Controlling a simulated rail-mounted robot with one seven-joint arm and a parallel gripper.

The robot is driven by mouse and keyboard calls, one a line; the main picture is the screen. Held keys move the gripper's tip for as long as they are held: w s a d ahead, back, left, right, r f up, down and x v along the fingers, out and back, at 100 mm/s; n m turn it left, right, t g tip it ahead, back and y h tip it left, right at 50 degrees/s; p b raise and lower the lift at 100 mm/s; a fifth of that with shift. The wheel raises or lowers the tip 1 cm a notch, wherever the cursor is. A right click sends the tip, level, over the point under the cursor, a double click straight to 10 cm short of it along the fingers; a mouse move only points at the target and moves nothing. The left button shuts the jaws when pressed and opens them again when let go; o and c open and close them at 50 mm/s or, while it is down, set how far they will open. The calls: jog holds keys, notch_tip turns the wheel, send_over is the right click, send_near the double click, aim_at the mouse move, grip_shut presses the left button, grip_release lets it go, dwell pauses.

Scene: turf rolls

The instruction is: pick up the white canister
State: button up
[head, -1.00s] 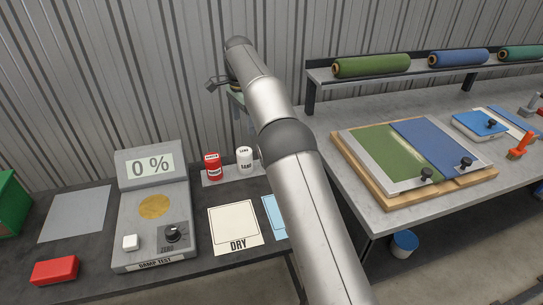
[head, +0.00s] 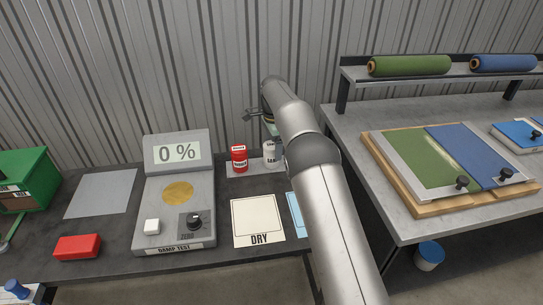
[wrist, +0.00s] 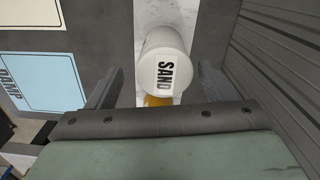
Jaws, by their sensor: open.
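The white canister (head: 269,155) stands on a pale strip at the back of the dark bench, just right of the red canister (head: 239,158). My arm partly covers its right side in the head view. In the wrist view the white canister (wrist: 168,60), with SAND lettering, lies between the two fingers. My gripper (wrist: 160,82) is open, with a finger on each side of the canister and gaps showing. In the head view my gripper is mostly hidden behind the arm, above the canister. An orange-yellow patch shows beside the canister in the wrist view.
A DRY card (head: 258,220) and a light blue card (head: 299,213) lie in front of the canisters. The damp tester (head: 175,235) stands to the left. The corrugated wall (head: 120,70) is close behind. A second bench (head: 385,205) is on the right.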

aim_at(271, 155)
jog(key=shift+w+a+f+p, duration=0.1)
jog(key=shift+a+f+p, duration=0.1)
jog(key=shift+f, duration=1.1)
jog(key=shift+a+f+p, duration=0.15)
jog(key=shift+f, duration=1.15)
jog(key=c, duration=1.2)
jog(key=shift+r, duration=0.1)
jog(key=shift+c, duration=0.2)
